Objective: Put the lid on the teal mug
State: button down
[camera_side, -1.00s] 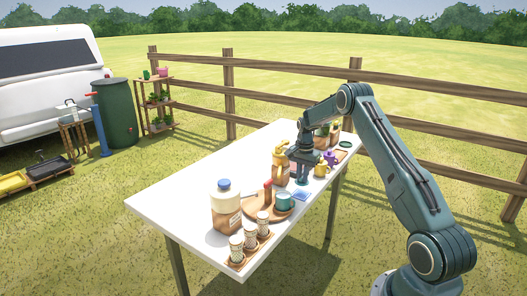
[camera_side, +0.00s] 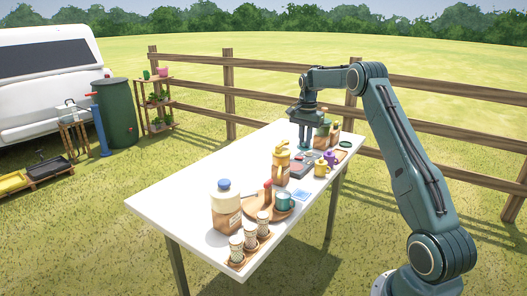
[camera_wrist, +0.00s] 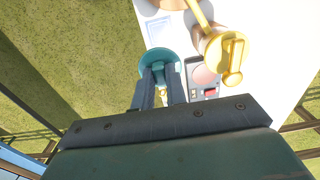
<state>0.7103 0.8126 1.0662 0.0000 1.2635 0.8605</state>
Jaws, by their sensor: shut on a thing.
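The teal mug (camera_side: 284,201) stands upright on a round wooden board on the white table in the side view. My gripper (camera_side: 304,142) is up over the far part of the table, behind and above the mug and apart from it. In the wrist view, my gripper (camera_wrist: 161,72) is shut on a teal round lid (camera_wrist: 158,54), which shows at the fingertips. The fingers cover part of the lid, including where they grip it. The lid is too small to make out clearly in the side view.
A yellow-topped pump bottle (camera_side: 281,168) stands between my gripper and the mug's area. A blue card (camera_side: 300,195) lies beside the mug. The table's left side (camera_side: 200,175) is clear.

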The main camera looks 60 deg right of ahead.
jog(key=shift+a, duration=0.1)
dwell(0.5)
jog(key=shift+w+a+f, duration=0.15)
jog(key=shift+a+f, duration=0.05)
jog(key=shift+a, duration=0.3)
jog(key=a+f, duration=0.4)
jog(key=a, duration=0.8)
jog(key=shift+a+f+n, duration=0.25)
jog(key=shift+f+n, duration=0.05)
jog(key=shift+n, duration=0.1)
jog(key=shift+f, duration=0.15)
notch_tip(320, 180, down, 6)
jog(key=shift+f, duration=0.2)
dwell(2.2)
jog(key=c, duration=0.9)
grip_release()
jog(key=shift+o, duration=0.2)
